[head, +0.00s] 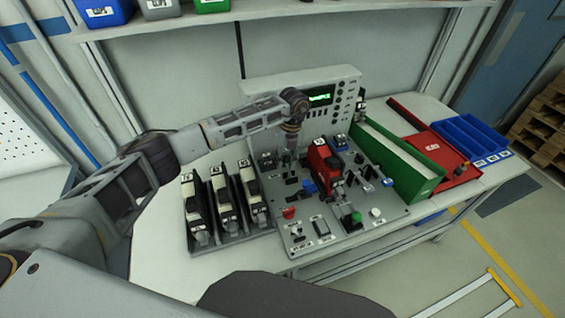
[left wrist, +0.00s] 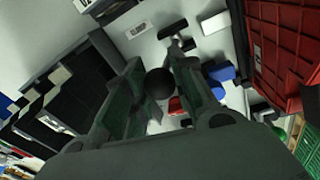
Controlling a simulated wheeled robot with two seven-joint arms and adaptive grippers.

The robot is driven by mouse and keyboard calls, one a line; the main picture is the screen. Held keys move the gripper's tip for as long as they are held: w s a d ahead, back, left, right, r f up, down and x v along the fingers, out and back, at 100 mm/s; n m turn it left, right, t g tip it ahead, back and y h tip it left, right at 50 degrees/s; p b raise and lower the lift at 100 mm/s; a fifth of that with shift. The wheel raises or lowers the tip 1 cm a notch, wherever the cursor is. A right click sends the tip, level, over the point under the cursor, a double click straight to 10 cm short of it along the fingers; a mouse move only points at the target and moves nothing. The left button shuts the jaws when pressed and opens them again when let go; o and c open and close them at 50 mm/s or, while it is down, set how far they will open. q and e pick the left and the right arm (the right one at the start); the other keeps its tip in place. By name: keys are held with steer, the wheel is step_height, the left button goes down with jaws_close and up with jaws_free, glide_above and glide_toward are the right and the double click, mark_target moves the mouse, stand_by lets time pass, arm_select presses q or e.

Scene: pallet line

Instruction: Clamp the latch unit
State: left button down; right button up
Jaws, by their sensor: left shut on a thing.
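A red unit (head: 322,163) with a white label sits upright on the grey fixture panel (head: 300,240); I cannot tell for certain that it is the latch unit. My left gripper (head: 288,160) points down over the back left of the panel, to the left of the red unit. In the left wrist view its fingers (left wrist: 160,95) are shut on a round black knob (left wrist: 160,83). What the knob is fixed to is hidden. The red unit shows large at the upper right of the left wrist view (left wrist: 285,50). My right gripper is not in view.
A rack with several black units (head: 222,200) stands left of the panel. A green bin (head: 400,160), a red tray (head: 440,155) and blue bins (head: 475,140) are to the right. A control box with a green display (head: 320,97) stands behind. Levers and buttons crowd the panel.

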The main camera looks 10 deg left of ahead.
arm_select(q)
steer(key=shift+w+d+r+g+y+b, duration=0.1)
steer(key=shift+w+d+g+y+b, duration=0.45)
steer(key=shift+d+y+b, duration=0.2)
steer(key=shift+w+d+g+y+b, duration=0.45)
steer(key=shift+d+y+b, duration=0.25)
steer(key=shift+b, duration=0.6)
steer(key=c, duration=1.1)
jaws_free()
steer(key=shift+c, duration=0.2)
steer(key=v, duration=1.2)
